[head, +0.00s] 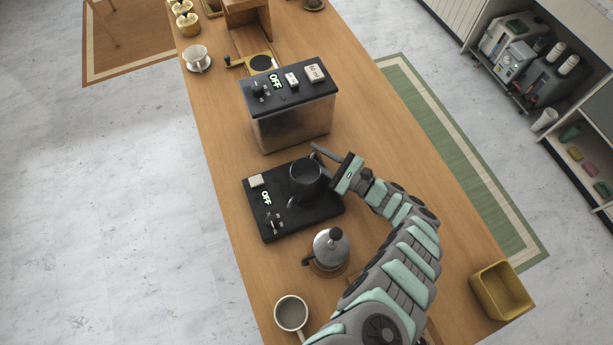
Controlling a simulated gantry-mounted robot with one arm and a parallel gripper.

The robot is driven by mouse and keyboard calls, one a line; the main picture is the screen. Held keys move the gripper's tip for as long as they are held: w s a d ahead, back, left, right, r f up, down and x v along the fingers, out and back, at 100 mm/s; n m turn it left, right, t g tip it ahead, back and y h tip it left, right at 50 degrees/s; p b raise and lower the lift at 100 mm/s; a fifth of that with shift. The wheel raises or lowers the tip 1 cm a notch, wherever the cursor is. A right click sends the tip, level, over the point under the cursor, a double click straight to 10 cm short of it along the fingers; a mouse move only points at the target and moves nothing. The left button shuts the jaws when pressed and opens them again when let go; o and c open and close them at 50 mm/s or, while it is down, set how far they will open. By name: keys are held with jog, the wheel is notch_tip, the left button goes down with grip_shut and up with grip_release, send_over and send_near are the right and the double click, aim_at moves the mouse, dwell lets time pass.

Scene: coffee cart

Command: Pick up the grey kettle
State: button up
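A dark grey open-topped kettle (305,183) stands upright on a black hot plate (325,212) in the middle of the counter. Its spout points toward the lower left and its handle reaches out at the upper right. My gripper (335,170) is at the kettle's right side, close by the handle. The fingertips are small and partly hidden, so I cannot tell whether they are open, shut, or touching the handle. A smaller silver pot (331,250) with a black knob stands on a round wooden coaster just in front of the hot plate.
A boxy machine (290,125) with an "OFF" display stands behind the hot plate. A grey mug (291,313) stands near the front left. A yellow bin (500,291) is at the front right. A white dripper (197,58) stands at the back left.

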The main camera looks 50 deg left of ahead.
jog(key=shift+d, duration=0.1)
jog(key=shift+c, duration=0.4)
jog(key=shift+w, duration=0.1)
grip_shut()
dwell(0.8)
